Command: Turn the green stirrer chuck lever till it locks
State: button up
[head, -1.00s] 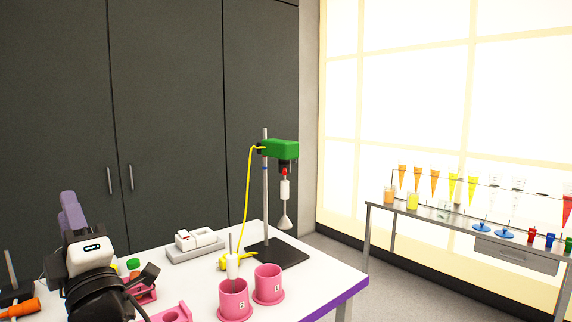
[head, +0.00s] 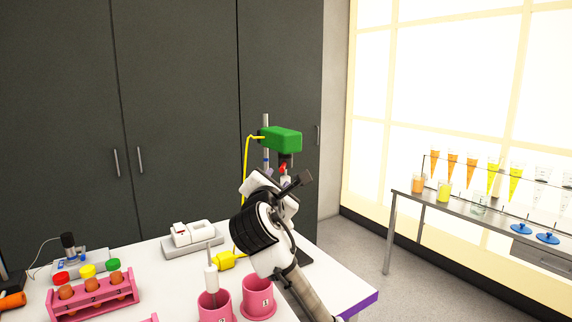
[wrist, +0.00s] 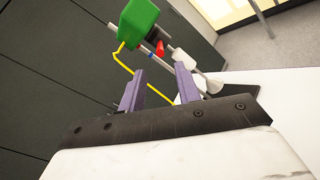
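The green stirrer head (head: 281,139) sits high on a metal stand at the back of the table. Below it is a dark chuck with a small red lever (head: 283,169); I see no green lever. In the wrist view the green head (wrist: 138,22) is at the top, with the red lever (wrist: 160,48) beside the dark chuck and a white shaft below. My gripper (wrist: 160,88) is open, its two purple fingers apart with nothing held between them. It is below and short of the lever. In the head view my gripper (head: 297,182) and wrist hide the lower shaft and most of the stand base.
Two pink pots (head: 258,297) stand at the table front, one with a white stirring tool (head: 211,279). A yellow cable (head: 246,190) hangs beside the stand.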

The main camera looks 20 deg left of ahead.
aim_at(283, 165)
jog(key=p+x, duration=0.3)
jog(key=x, duration=0.8)
jog(key=shift+w, duration=0.1)
jog(key=shift+c, duration=0.4)
grip_shut()
